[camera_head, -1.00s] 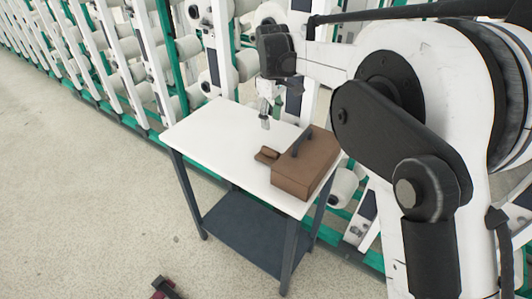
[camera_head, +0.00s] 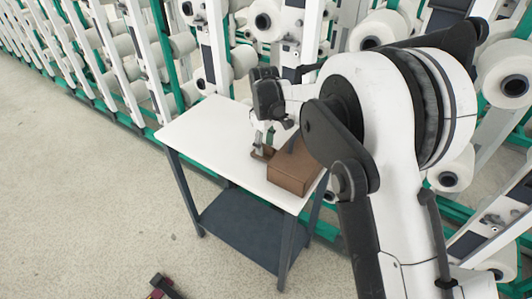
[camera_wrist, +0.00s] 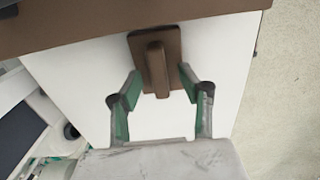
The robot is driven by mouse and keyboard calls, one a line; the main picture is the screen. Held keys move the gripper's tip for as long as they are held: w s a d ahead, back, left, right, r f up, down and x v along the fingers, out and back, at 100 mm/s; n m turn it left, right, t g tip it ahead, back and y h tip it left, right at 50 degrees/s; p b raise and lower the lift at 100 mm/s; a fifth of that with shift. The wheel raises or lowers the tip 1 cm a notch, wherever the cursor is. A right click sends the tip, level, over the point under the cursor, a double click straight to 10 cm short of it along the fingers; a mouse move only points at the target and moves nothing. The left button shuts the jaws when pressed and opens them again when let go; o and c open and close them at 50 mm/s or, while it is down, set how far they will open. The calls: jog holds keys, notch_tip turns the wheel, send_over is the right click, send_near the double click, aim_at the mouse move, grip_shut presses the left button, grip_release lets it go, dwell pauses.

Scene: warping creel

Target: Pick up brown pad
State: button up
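The brown pad (camera_wrist: 156,66) is a small flat plate with a raised bar handle, lying on the white table top next to a brown box. In the wrist view it sits ahead of and between the fingertips of my gripper (camera_wrist: 161,83). The fingers are spread, one on each side of the pad's handle, and do not visibly grip it. In the head view my gripper (camera_head: 260,146) is low over the table, and the pad (camera_head: 266,153) shows only partly beside it.
The brown box (camera_head: 292,180) stands on the table's right part, close to the pad; it also crosses the top of the wrist view (camera_wrist: 100,18). The white table top (camera_head: 212,127) is clear on the left. Creel frames with yarn bobbins (camera_head: 345,32) stand behind.

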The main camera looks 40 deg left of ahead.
aim_at(264, 146)
jog(key=shift+f, duration=0.5)
jog(key=shift+c, duration=0.5)
grip_shut()
jog(key=shift+r, duration=0.2)
notch_tip(264, 146, up, 4)
jog(key=shift+r, duration=0.1)
jog(key=s+r, duration=0.6)
jog(key=s, duration=0.5)
jog(key=shift+s+d+r+b, duration=0.25)
jog(key=shift+d+b, duration=0.05)
jog(key=shift+d, duration=0.1)
